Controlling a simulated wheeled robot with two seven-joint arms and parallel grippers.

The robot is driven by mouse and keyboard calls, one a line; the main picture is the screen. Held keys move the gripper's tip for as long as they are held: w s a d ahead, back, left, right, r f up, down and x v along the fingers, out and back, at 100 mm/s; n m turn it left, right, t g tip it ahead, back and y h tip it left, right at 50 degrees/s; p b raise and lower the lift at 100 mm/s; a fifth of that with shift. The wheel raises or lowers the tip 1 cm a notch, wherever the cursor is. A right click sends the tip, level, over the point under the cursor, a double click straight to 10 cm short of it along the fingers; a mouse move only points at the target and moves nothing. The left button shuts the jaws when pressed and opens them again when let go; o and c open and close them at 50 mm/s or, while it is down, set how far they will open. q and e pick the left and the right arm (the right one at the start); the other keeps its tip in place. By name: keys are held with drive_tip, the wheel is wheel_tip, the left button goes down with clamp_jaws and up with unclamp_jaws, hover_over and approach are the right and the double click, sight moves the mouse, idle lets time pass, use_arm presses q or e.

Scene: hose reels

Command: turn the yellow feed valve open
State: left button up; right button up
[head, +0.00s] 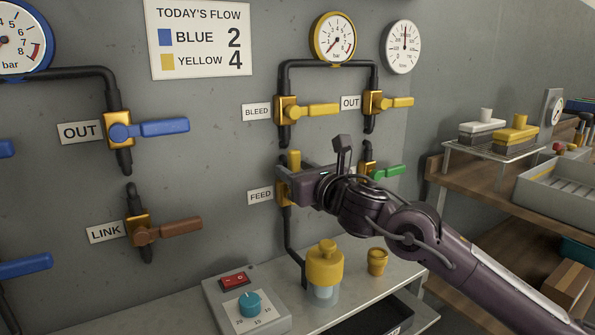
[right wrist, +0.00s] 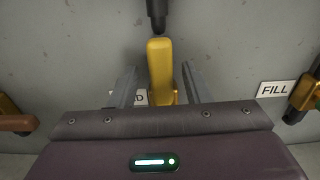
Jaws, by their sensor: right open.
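The yellow feed valve's handle (head: 294,159) points straight up, in line with its black pipe, above the FEED label (head: 260,195). My right gripper (head: 284,183) is at this valve and hides most of its body in the head view. In the right wrist view the upright yellow handle (right wrist: 160,62) stands between the two open fingers of the right gripper (right wrist: 160,80), with gaps visible on both sides. My left gripper is not in view.
The yellow bleed valve (head: 318,110) and yellow out valve (head: 398,102) sit above, both handles sideways. A green-handled valve (head: 387,171) is just right of my gripper. Below are a yellow-capped bottle (head: 325,265), a yellow cup (head: 377,262) and a control box (head: 245,302).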

drive_tip(key=v, duration=0.7)
drive_tip(key=shift+s+d, duration=0.25)
